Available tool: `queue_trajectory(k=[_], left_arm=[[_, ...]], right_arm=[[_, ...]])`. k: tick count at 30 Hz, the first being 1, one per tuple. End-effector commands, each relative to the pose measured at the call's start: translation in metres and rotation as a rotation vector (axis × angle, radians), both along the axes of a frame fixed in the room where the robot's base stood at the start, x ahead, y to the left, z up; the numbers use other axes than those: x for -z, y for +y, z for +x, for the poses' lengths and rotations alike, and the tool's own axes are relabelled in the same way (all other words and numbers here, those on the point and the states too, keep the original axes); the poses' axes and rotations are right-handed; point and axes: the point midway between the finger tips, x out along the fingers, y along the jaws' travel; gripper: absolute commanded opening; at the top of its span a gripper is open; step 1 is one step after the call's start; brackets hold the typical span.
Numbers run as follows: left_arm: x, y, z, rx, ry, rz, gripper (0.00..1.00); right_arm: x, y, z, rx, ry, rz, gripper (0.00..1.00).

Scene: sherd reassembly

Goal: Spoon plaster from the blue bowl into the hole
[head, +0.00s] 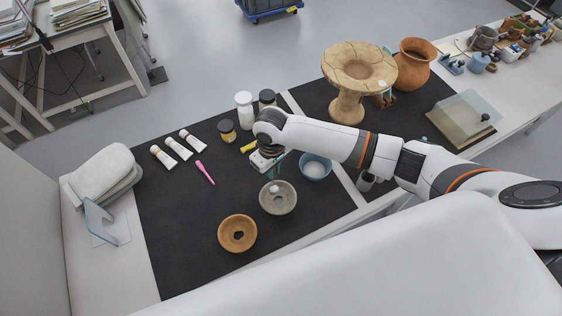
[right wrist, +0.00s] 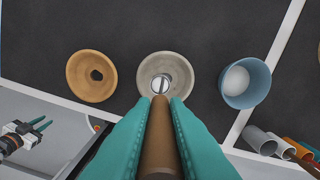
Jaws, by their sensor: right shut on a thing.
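The blue bowl (head: 314,166) holds white plaster; it also shows in the right wrist view (right wrist: 246,82). My right gripper (head: 274,172) is shut on the brown handle of a spoon (right wrist: 160,130). The spoon's metal tip is over the grey bowl (head: 278,198), and a whitish load shows there. Whether the tip touches the grey bowl I cannot tell; the spoon hides its middle. An orange-brown bowl (head: 237,233) with a dark hole in its base sits beside it. My left gripper (right wrist: 42,124) shows small in the right wrist view, its teal fingers apart and empty.
Paint tubes (head: 178,148), a pink tool (head: 205,172), a yellow item (head: 249,147) and jars (head: 244,109) lie behind on the black mat (head: 180,230). A large clay stand (head: 350,80) and a terracotta pot (head: 414,62) stand at the back right. The mat's left front is clear.

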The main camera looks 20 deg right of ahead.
Motion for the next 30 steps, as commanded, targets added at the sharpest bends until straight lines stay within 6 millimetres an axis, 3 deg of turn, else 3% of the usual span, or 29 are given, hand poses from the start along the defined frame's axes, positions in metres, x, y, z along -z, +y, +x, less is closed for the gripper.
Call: queue_trajectory(k=[8, 13, 30], left_arm=[[0.0, 0.0, 0.0, 0.0, 0.0, 0.0, 0.27], [0.0, 0.0, 0.0, 0.0, 0.0, 0.0, 0.27], [0.056, 0.0, 0.0, 0.0, 0.0, 0.0, 0.27]], right_arm=[[0.024, 0.004, -0.002, 0.0, 0.002, -0.001, 0.0], [0.034, -0.012, -0.001, 0.005, 0.009, 0.102, 0.0], [0.06, -0.044, 0.002, 0.002, 0.03, 0.381, 0.0]])
